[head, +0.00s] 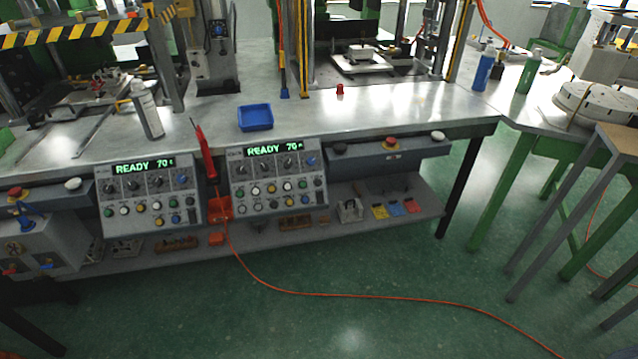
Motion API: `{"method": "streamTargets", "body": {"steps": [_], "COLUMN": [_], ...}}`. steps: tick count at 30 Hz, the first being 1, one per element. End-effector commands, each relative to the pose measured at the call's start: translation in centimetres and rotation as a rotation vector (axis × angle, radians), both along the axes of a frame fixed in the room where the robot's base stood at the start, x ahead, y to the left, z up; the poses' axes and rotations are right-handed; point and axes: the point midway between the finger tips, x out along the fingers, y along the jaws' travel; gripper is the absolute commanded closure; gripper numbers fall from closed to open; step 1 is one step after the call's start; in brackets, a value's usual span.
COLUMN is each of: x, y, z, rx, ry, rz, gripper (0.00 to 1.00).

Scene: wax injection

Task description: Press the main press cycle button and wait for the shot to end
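Two grey control panels hang on the front of the metal bench: a left panel (150,222) and a right panel (271,206). Each has knobs and several coloured buttons. The left display (143,165) and the right display (274,150) both glow green and read READY with a number that looks like 70. A grey box beside the right panel carries a black button (339,149), a red button (391,143) and a white button (438,135). Left of the panels are another red button (16,194) and white button (72,184). I cannot tell which is the main cycle button. My gripper is not in view.
A red tool (205,155) hangs between the panels; its orange cord (350,295) crosses the green floor. Green-legged tables stand at right. The floor in front is otherwise clear.

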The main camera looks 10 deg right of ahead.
Motion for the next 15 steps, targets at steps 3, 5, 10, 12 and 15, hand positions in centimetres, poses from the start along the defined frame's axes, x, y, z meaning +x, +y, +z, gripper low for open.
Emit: {"method": "streamTargets", "body": {"steps": [3, 5, 10, 12, 15], "x": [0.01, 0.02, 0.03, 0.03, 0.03], "y": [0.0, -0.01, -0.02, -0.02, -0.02], "z": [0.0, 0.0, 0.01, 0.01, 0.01], "rx": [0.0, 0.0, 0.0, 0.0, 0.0], "ry": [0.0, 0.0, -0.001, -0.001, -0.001], "rz": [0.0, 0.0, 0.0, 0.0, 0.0], "gripper": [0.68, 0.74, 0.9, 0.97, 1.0]}}
